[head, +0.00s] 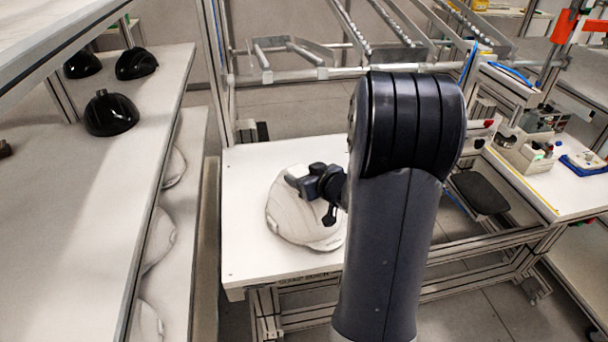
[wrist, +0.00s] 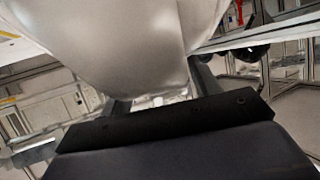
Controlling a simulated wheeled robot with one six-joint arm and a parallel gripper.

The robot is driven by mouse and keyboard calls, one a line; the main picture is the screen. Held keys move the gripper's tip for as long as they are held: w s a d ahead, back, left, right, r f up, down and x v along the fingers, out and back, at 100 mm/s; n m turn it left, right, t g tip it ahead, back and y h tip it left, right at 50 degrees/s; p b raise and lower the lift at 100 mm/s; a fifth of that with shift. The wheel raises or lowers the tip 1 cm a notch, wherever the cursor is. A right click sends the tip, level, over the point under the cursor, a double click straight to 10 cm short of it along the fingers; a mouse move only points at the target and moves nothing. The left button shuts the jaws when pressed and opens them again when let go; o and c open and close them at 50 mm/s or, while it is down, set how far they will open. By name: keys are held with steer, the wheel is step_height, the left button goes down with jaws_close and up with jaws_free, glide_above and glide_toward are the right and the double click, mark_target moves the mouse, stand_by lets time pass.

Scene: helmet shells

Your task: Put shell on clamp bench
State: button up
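A white helmet shell (head: 292,212) is on the white top of the clamp bench (head: 250,262), near its middle. My gripper (head: 308,183) is right at the shell's upper right side, and my arm hides the bench's right part. In the wrist view the shell (wrist: 125,45) fills the upper middle, very close. The two fingers of my gripper (wrist: 160,95) stand wide apart there, with the shell's lower end just beyond and between them. Whether they touch the shell is hard to tell.
Black shells (head: 110,113) stand on the upper shelf (head: 85,215) at left, with more white shells (head: 160,240) on the level below. A metal rail frame (head: 330,70) rises behind the bench. A workbench with devices (head: 530,150) stands at right.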

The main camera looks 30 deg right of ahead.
steer(key=shift+o, duration=0.9)
steer(key=shift+r, duration=0.2)
steer(key=p+v, duration=0.2)
steer(key=v, duration=1)
steer(key=shift+f, duration=0.1)
